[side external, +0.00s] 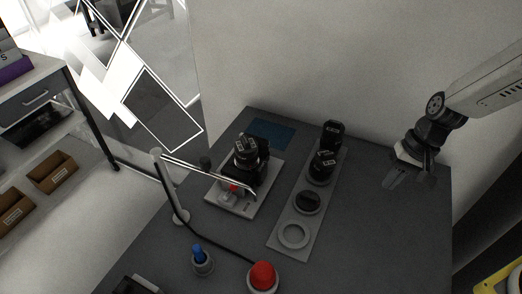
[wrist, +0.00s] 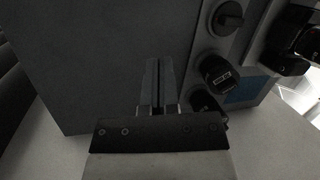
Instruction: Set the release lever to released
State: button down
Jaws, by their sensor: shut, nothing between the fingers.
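A black device with a round top (side external: 246,152) stands on a light base plate (side external: 238,208). A small red part (side external: 234,187) shows low on its front; I cannot tell for sure whether this is the release lever, or how it is set. In the wrist view the device (wrist: 290,48) is cut off at the right edge, with a red part on it. My gripper (side external: 393,181) is above the right side of the table, well apart from the device. In the wrist view my gripper's fingers (wrist: 159,66) are together and empty.
A grey strip (side external: 282,246) with round seats holds several black cylindrical parts (side external: 323,165) between my gripper and the device. A post (side external: 168,185) with a thin bar reaches across the device's front. A red dome button (side external: 263,276) and a blue-topped part (side external: 198,252) stand in front. The table's right side is clear.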

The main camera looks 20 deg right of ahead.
jog(key=w+a+f+m+t+y, duration=0.2)
jog(key=w+a+m+y, duration=0.6)
jog(key=w+a+m, duration=0.2)
jog(key=shift+w+a+f+m+y, duration=0.35)
jog(key=shift+w+a, duration=1)
jog(key=shift+a, duration=0.75)
jog(key=shift+a, duration=0.1)
send_near(231, 190)
jog(key=f, duration=0.2)
jog(key=w+f, duration=0.1)
jog(key=f, duration=0.1)
jog(key=shift+w+f, duration=0.15)
jog(key=shift+a+r, duration=0.25)
jog(key=shift+a, duration=0.85)
jog(key=shift+a+r, duration=0.3)
jog(key=shift+a, duration=0.65)
